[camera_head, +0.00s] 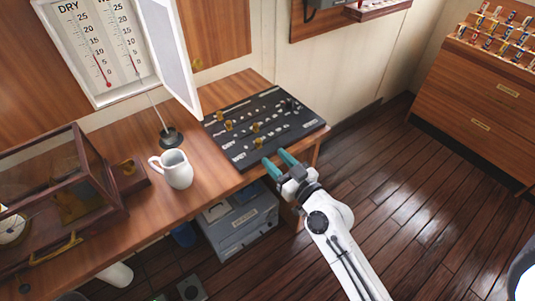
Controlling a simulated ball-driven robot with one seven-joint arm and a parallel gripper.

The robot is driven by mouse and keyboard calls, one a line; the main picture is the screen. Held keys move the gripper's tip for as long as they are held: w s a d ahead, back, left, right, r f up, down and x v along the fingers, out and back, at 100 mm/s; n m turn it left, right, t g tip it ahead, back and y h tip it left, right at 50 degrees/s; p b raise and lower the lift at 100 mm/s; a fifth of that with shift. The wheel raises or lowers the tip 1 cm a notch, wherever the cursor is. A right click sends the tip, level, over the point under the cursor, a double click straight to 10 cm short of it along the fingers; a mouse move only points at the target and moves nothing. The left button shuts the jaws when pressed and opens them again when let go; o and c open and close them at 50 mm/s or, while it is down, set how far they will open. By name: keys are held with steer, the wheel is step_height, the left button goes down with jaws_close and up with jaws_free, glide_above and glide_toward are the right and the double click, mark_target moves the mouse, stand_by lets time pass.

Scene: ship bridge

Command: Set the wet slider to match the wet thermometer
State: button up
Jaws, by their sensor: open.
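A white jug (177,170) stands on the desk left of the panel, by a small dark round base (171,137). A glass-and-wood case (60,190) fills the desk's left. A grey box (238,222) sits below. Wooden floor (400,180) at right is clear.

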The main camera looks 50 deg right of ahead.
steer(key=shift+v, duration=0.95)
steer(key=shift+a, duration=0.15)
steer(key=s+a+f+n+g+y, duration=0.2)
steer(key=a+f+n+g+y, duration=0.35)
steer(key=a, duration=0.55)
steer(key=s+f+m+g, duration=0.1)
steer(key=s+f+g, duration=0.1)
steer(key=s+g, duration=0.3)
steer(key=s+f+m+g, duration=0.1)
steer(key=s+f+g, duration=0.2)
steer(key=s+g, duration=0.3)
steer(key=s+a, duration=0.1)
steer(key=s, duration=0.2)
steer(key=shift+s+m+h, duration=0.3)
steer(key=shift+m+h, duration=0.05)
